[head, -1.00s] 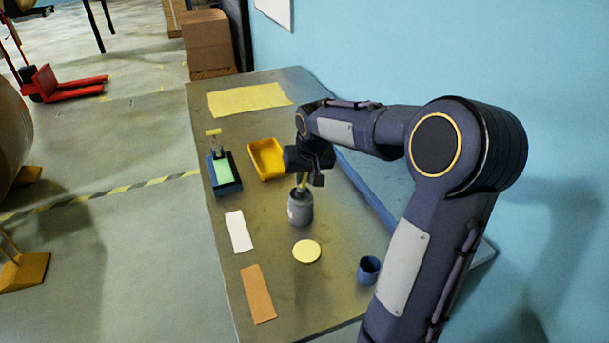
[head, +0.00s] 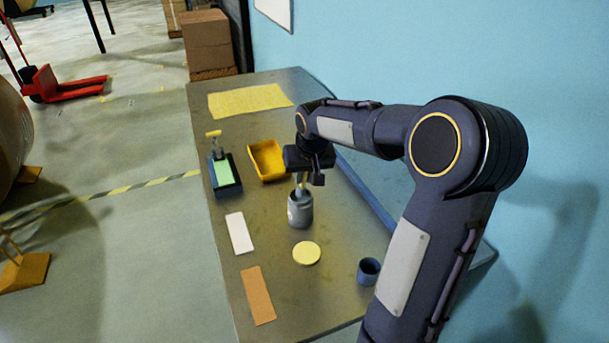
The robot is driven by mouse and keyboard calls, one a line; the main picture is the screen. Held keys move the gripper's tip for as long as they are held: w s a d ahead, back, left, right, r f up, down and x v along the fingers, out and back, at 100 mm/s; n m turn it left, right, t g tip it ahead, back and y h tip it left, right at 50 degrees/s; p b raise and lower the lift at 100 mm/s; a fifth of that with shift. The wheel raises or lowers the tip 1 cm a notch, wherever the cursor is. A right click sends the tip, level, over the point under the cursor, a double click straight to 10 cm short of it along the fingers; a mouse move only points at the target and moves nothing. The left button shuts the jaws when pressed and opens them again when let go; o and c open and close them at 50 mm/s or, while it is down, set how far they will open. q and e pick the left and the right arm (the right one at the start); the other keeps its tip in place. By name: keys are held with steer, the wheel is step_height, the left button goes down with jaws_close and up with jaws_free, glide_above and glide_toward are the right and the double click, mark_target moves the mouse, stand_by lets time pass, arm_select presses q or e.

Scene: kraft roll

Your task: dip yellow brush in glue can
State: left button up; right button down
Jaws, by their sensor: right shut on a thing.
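The glue can (head: 301,212) is a small grey can with a pale label, upright on the metal table. My right gripper (head: 304,178) is above the can, shut on the yellow brush (head: 303,188). The brush points down into the can's open mouth. Its lower end is hidden inside the can, and the gripper covers most of its upper part. My left gripper is out of view.
A yellow tray (head: 279,176), a blue box with a green top (head: 222,175), a white strip (head: 239,233), a brown strip (head: 257,295), a pale yellow disc (head: 306,253) and a blue cup (head: 368,270) are on the table (head: 200,130). A yellow sheet (head: 249,100) lies at the far end.

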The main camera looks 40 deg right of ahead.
steer(key=shift+r+p, duration=2.15)
steer(key=shift+r, duration=0.95)
